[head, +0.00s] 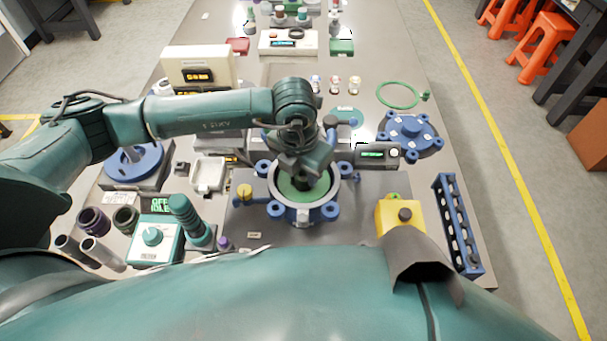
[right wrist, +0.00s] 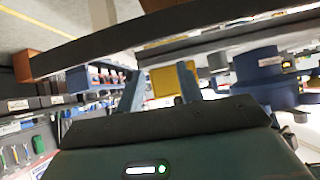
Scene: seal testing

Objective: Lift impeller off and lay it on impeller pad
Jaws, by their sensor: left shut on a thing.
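The blue pump housing (head: 303,211) with lobed ears stands on a dark plate in the middle of the table, its round opening facing up. A green round surface (head: 290,191) shows inside its ring; this seems to be the impeller. My left gripper (head: 306,182) reaches down into the opening from above and is shut on the impeller's middle; the fingertips are mostly hidden by the wrist. Whether the impeller is clear of its seat I cannot tell. A flat green round pad (head: 347,114) lies behind the housing, bare where it shows. My right gripper (right wrist: 160,82) is open and empty.
A blue cover (head: 408,132) lies right of the housing, near a green ring (head: 398,95). A yellow button box (head: 400,215) and blue rack (head: 460,225) stand at front right. A small display unit (head: 375,152) stands between housing and cover. Left are a teal control box (head: 155,240) and tubes.

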